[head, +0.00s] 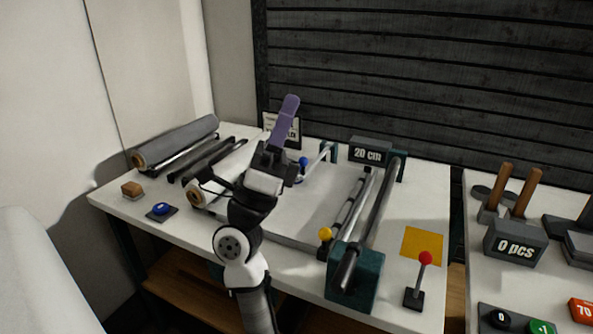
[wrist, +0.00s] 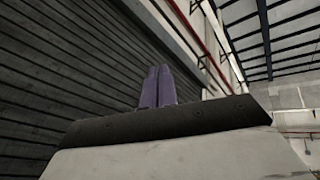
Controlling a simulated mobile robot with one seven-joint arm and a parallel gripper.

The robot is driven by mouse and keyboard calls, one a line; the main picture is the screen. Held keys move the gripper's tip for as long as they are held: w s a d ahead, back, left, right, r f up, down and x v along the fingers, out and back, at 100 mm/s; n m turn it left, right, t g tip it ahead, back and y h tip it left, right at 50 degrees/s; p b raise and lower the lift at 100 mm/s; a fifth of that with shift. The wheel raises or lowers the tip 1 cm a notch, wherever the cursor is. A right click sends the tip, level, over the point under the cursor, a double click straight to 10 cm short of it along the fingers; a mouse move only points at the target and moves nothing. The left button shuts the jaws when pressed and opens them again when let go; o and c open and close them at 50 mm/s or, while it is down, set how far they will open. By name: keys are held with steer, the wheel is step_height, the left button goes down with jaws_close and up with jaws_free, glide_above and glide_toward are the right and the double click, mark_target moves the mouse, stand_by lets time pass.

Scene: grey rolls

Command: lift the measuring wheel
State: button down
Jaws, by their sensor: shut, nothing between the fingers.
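My gripper (head: 291,98) is raised above the bench with its purple fingers pointing up, closed together and empty. In the wrist view the fingers (wrist: 157,72) stand side by side against the dark slatted wall. Behind my gripper, a blue ball knob (head: 303,161) sits near a pale rod and a teal bracket (head: 328,152), partly hidden by my arm. No wheel is clearly visible, so I cannot tell which part is the measuring wheel. A dark display (head: 370,152) reads "20 cm". My gripper touches none of these things.
A yellow knob (head: 325,233), a dark bar on a teal block (head: 355,275) and a red-knobbed lever (head: 425,258) stand at the right. A blue button (head: 160,209) is at the front left. A second table reads "0 pcs".

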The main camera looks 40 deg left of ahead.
steer(key=w+a+f+m+g+y, duration=0.1)
steer(key=w+a+f+g+y, duration=0.45)
steer(key=w+f, duration=0.35)
steer(key=m+g+y+p, duration=0.1)
steer(key=g+y+p, duration=0.1)
steer(key=g+y, duration=0.55)
glide_toward(302, 170)
steer(key=shift+g+h, duration=0.8)
steer(key=s, duration=0.2)
steer(key=s+f, duration=0.1)
steer(key=s, duration=0.2)
steer(key=shift+f, duration=0.25)
steer(key=shift+w+a, duration=0.15)
steer(key=shift+w, duration=0.4)
steer(key=p+x, duration=0.1)
steer(key=x, duration=0.7)
steer(key=shift+w+p, duration=0.2)
steer(key=shift+p, duration=0.15)
steer(key=shift+w+a+r+p, duration=0.1)
steer(key=shift+w+r+p, duration=0.55)
steer(key=shift+r, duration=0.4)
steer(key=shift+w+r, duration=0.45)
steer(key=shift+r, duration=0.2)
